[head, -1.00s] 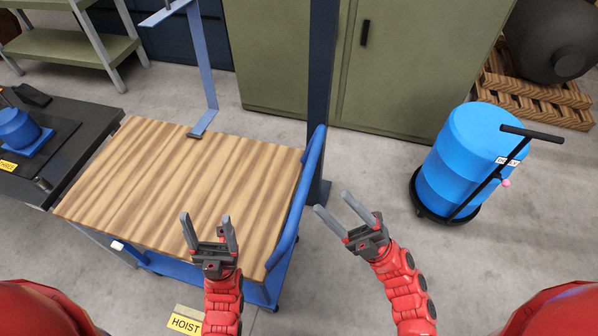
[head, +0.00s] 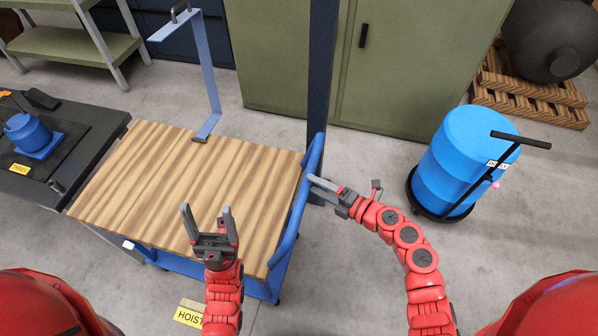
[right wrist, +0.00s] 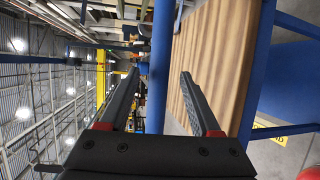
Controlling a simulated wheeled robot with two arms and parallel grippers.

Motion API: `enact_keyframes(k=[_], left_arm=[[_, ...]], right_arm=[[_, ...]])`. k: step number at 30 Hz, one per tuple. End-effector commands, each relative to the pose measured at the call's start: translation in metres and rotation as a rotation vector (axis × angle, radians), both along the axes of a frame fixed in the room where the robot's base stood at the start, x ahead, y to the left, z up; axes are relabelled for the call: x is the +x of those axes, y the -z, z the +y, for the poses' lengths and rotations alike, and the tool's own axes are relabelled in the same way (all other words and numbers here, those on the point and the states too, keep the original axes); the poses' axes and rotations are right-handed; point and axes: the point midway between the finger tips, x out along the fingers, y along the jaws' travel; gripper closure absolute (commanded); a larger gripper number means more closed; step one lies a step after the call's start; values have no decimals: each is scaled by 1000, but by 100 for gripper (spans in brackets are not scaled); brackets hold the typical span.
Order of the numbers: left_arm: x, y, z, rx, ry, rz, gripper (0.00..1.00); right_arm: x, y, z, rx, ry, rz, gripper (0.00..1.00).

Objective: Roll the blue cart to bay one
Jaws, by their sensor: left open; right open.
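The blue cart has a striped wooden deck (head: 190,185) and a raised blue push handle (head: 303,195) along its right end. My right gripper (head: 322,187) is open and empty beside the upper part of the handle, its fingers pointing left toward it. In the right wrist view, a blue handle bar (right wrist: 160,80) shows between the two open fingers; contact cannot be told. My left gripper (head: 208,214) is open and empty above the deck's front right part. No bay one marking can be made out.
A blue-grey bracket (head: 208,75) rises at the deck's back edge. A dark bench (head: 95,125) stands left of the cart. A dark post (head: 318,90) stands behind the handle. A blue drum (head: 465,160) on a dolly stands right. Floor between is clear. A HOIST label (head: 188,314) lies in front.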

Motion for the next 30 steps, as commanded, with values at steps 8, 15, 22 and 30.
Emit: enact_keyframes(k=[8,15,22,30], left_arm=[[0,-18,0,0,0,0,27],[0,-21,0,0,0,0,27],[0,-20,0,0,0,0,27],[0,-20,0,0,0,0,27]], right_arm=[[31,7,40,3,-1,1,36],[40,13,53,1,-3,3,36],[40,13,53,1,-2,3,36],[40,13,53,1,-2,3,82]])
